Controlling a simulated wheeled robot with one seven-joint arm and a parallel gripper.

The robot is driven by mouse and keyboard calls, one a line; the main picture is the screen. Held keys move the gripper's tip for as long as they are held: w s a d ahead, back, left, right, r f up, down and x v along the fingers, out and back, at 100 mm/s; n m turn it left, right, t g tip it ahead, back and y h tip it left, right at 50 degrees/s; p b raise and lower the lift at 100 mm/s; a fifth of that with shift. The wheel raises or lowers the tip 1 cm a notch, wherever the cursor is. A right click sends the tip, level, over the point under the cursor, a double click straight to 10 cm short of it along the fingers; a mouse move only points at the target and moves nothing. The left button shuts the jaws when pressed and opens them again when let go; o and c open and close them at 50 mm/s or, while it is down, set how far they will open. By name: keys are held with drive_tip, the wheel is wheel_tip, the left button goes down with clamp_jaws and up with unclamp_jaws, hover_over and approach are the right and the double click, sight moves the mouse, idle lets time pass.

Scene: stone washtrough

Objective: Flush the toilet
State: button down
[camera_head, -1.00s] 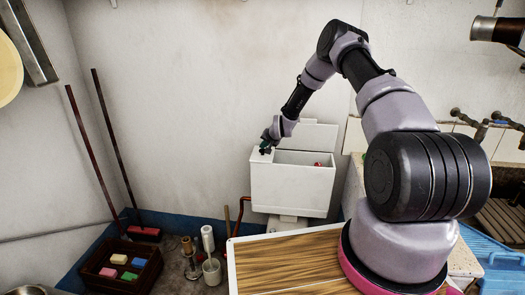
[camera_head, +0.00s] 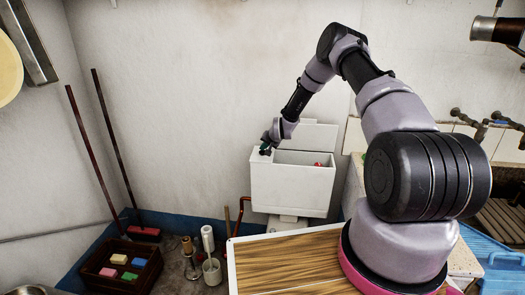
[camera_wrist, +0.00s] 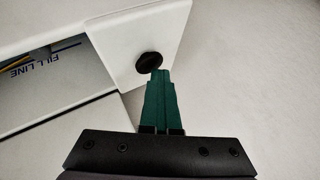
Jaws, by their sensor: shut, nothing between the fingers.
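The white toilet cistern (camera_head: 290,188) hangs against the back wall, its top partly open with something red inside. In the wrist view its white top (camera_wrist: 110,40) carries a round black button (camera_wrist: 149,63). My gripper (camera_head: 265,149) is at the left end of the cistern top. In the wrist view its green fingers (camera_wrist: 160,75) are together and empty, with their tips at the lower right edge of the button. I cannot tell whether they touch it or whether the button is pressed in. The lower part of the toilet is mostly hidden by the wooden surface.
A wooden-topped surface (camera_head: 285,262) lies in front of the cistern. A brown crate with coloured blocks (camera_head: 150,268) and two long-handled tools (camera_head: 105,150) stand at left. A sink area with taps (camera_head: 470,122) is at right. The wall above the cistern is clear.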

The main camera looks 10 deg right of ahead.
drive_tip(key=shift+r, duration=1.2)
